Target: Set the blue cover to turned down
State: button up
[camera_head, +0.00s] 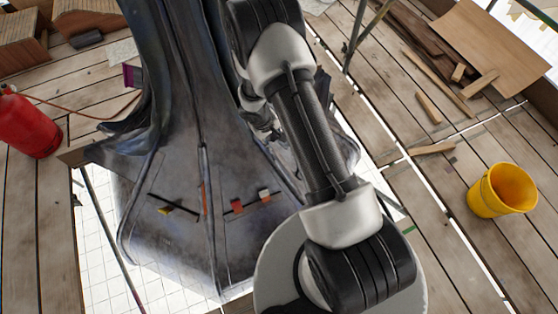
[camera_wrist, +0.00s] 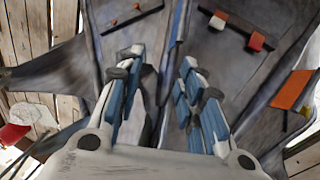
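I cannot make out a blue cover in either view; the only clear blue is on my own finger pads. My gripper (camera_wrist: 160,60) is open in the wrist view, with a gap between its two fingers and nothing seen between them. It faces the dark blue-grey spire (camera_head: 180,120), whose sloping faces carry small coloured parts. An orange plate (camera_wrist: 293,90) is at the right. I cannot tell whether the fingers touch the spire.
The spire's flared base has a yellow piece (camera_head: 165,210) and an orange strip (camera_head: 203,198). A purple piece (camera_head: 132,75) is at its left. Plank decking surrounds it, with open gaps. A red cylinder (camera_head: 30,125) stands left, a yellow bucket (camera_head: 502,190) right, and loose wood (camera_head: 428,107) lies behind.

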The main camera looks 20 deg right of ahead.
send_near(280, 170)
jog(key=shift+n+g, duration=0.3)
jog(key=b+x, duration=0.2)
jog(key=x, duration=0.1)
jog(key=b+x, duration=0.2)
jog(key=x, duration=0.2)
jog(key=b+x, duration=0.2)
jog(key=x, duration=0.2)
jog(key=shift+w+d, duration=0.15)
jog(key=shift+w, duration=0.15)
jog(key=shift+c, duration=0.2)
grip_shut()
